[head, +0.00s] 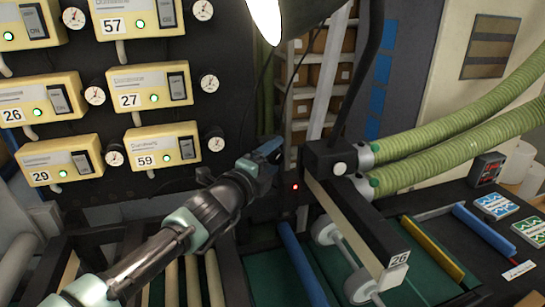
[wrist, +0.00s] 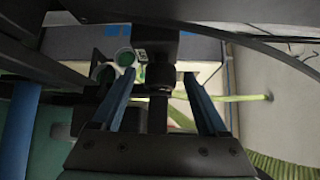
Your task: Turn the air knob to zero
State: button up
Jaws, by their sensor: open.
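My gripper (head: 270,149) is at the middle of the head view, close to the left side of a black box-shaped unit (head: 326,157). In the wrist view its two blue fingers (wrist: 157,77) are spread apart with a gap between them. A dark cylindrical part (wrist: 158,112), possibly the air knob, shows in that gap, below a dark upright piece (wrist: 156,48). I cannot tell whether the fingers touch it, and no scale or pointer on it is readable. In the head view no air knob can be made out near the gripper.
Yellow control boxes (head: 157,149) with round dials fill the dark panel at left. A lamp (head: 265,18) hangs above. Green hoses (head: 450,148) run right from the black unit. A beam labelled 26 (head: 362,228) juts forward over the rollers. Small cartons (head: 493,206) lie at right.

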jog(key=shift+c, duration=0.2)
grip_shut()
jog(key=shift+f+b, duration=0.25)
jog(key=shift+b, duration=0.4)
jog(key=n+b, duration=0.1)
jog(key=b, duration=0.1)
jog(key=shift+f+t+b, duration=0.25)
jog(key=shift+t+b, duration=0.1)
jog(key=shift+t, duration=0.05)
jog(key=shift+r+n+t+h+b, duration=0.1)
jog(key=shift+n+t+h+b, duration=0.25)
jog(key=shift+b, duration=0.8)
jog(key=shift+r+n+t+b, duration=0.25)
jog(key=shift+r+b, duration=0.05)
jog(key=shift+b, duration=0.15)
